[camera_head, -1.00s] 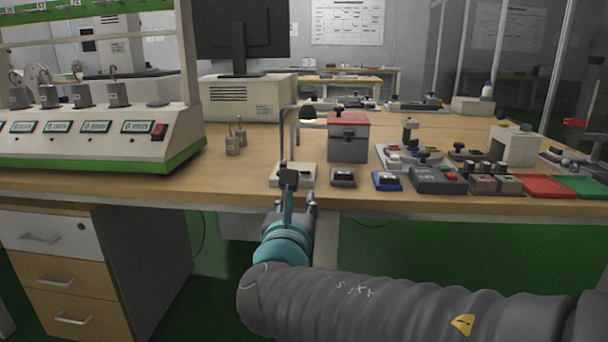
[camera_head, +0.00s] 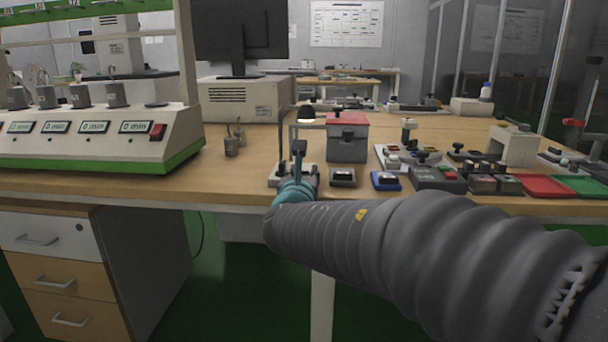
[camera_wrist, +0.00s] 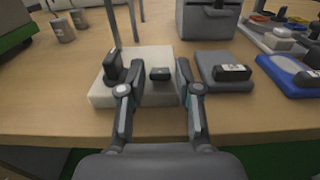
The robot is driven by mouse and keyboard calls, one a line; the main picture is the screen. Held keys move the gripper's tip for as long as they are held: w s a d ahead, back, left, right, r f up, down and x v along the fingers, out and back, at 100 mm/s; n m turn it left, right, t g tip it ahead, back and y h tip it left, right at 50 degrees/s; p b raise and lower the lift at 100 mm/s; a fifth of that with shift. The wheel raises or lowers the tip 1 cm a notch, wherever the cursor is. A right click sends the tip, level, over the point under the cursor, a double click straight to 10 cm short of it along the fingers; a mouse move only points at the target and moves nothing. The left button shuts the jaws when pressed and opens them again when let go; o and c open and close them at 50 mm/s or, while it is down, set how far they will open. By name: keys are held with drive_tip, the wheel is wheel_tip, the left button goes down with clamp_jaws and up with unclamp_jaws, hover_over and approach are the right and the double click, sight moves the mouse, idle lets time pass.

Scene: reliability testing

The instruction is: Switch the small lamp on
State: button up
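The small lamp has a pale base (camera_head: 275,180), a thin bent post and a dark shade (camera_head: 306,113); I see no glow. In the wrist view its base (camera_wrist: 148,97) lies straight ahead, with a small black rocker switch (camera_wrist: 160,74) on top. The shade is outside the wrist view. In the head view my gripper (camera_head: 302,160) hides much of the base.
A grey switch box (camera_wrist: 224,72) and a blue one (camera_wrist: 292,75) stand right of the lamp. Behind is a grey box with a red top (camera_head: 347,140). Two small metal weights (camera_head: 232,146) stand left. A large instrument (camera_head: 90,138) fills the table's left.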

clamp_jaws()
drive_tip(key=r+g+p, duration=0.1)
drive_tip(key=p, duration=0.2)
drive_tip(key=shift+w, duration=0.1)
drive_tip(key=p, duration=0.3)
drive_tip(key=shift+g, duration=0.4)
drive_tip(key=shift+p, duration=0.65)
drive_tip(key=shift+f+g, duration=0.15)
drive_tip(key=shift+g, duration=0.15)
drive_tip(key=shift+f, duration=0.1)
